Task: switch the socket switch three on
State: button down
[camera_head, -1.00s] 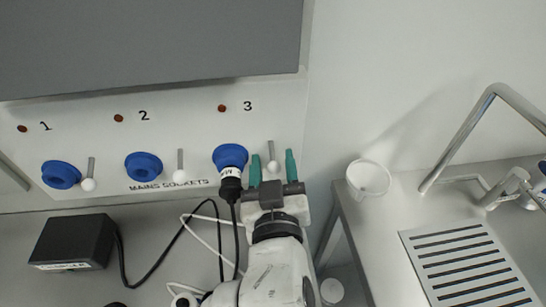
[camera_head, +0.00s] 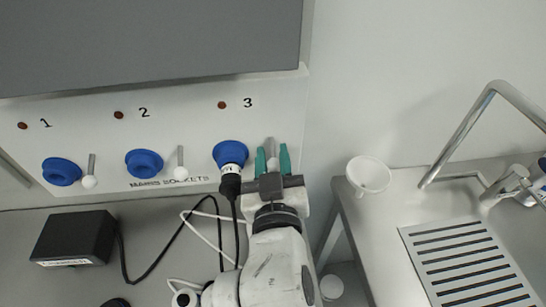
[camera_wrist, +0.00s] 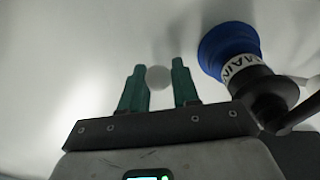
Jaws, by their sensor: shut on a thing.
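Socket switch three is a short metal lever with a white ball knob (camera_wrist: 158,77). It is on the white panel below the "3" label, right of blue socket three (camera_head: 230,153). My gripper (camera_head: 272,160) has its green fingers on either side of the lever and is shut on it. In the wrist view the pale knob shows between the green fingers, and the lower part of the lever is hard to make out. A black plug with a white band sits in socket three, just left of my gripper. The small lamp (camera_head: 222,105) beside the "3" is dull red-brown.
Switch one (camera_head: 89,181) and switch two (camera_head: 181,172) stand beside their empty blue sockets to the left. A black power box (camera_head: 74,239) and cables lie on the bench. A white funnel (camera_head: 368,175) and a steel sink with a tap are to the right.

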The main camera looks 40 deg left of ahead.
aim_at(273, 144)
jog(key=shift+r+p, duration=0.15)
jog(key=shift+p, duration=0.2)
jog(key=r+g+h+p, duration=0.1)
jog(key=p, duration=0.3)
jog(key=shift+d+r+p, duration=0.1)
jog(key=shift+p, duration=0.2)
jog(key=h+p, duration=0.1)
jog(key=p, duration=0.1)
jog(key=g+h+p, duration=0.1)
jog(key=p, duration=0.1)
jog(key=shift+r+g, duration=0.3)
jog(key=shift+r, duration=0.05)
jog(key=g+h, duration=0.1)
jog(key=r+g+h, duration=0.1)
jog(key=h, duration=0.1)
jog(key=g+h+p, duration=0.1)
jog(key=g, duration=0.1)
jog(key=shift+w+a+r+n, duration=0.2)
jog(key=shift+a+r+n, duration=0.1)
jog(key=c, duration=1)
grip_release()
jog(key=shift+o, duration=0.3)
